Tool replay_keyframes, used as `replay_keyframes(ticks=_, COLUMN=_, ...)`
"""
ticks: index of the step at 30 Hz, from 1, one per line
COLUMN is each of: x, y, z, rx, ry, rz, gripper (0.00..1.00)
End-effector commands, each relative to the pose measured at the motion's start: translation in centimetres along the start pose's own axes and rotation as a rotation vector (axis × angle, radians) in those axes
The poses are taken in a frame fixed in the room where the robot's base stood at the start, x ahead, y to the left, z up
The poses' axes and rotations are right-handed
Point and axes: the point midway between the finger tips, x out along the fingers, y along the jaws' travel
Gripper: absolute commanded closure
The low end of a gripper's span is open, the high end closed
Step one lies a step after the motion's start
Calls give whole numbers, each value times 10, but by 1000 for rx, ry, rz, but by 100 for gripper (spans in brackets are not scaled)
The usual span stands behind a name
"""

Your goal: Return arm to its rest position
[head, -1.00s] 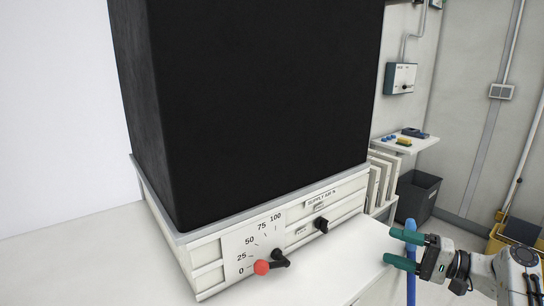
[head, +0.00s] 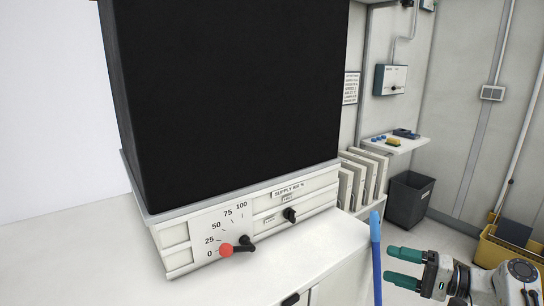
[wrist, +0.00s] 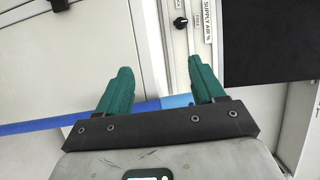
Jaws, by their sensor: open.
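My gripper (head: 404,267) is at the lower right of the head view, its two green fingers apart with nothing between them. In the wrist view my gripper (wrist: 160,88) also shows open, both fingers pointing up the picture. A blue pole (head: 376,258) stands just left of the fingertips in the head view. In the wrist view the blue pole (wrist: 40,126) runs across behind the fingers; I cannot tell whether it touches them.
A grey bin (head: 410,199), a small shelf (head: 405,144) and a yellow cart (head: 505,250) stand behind, right.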

Motion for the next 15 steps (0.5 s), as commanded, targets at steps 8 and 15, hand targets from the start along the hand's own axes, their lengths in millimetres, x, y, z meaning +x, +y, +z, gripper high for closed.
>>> replay_keyframes(ticks=8, x=4, y=56, z=33, rx=-29, ry=-6, rz=148, gripper=32)
replay_keyframes(ticks=15, x=1, y=133, z=91, rx=-85, ry=-34, rz=383, gripper=32)
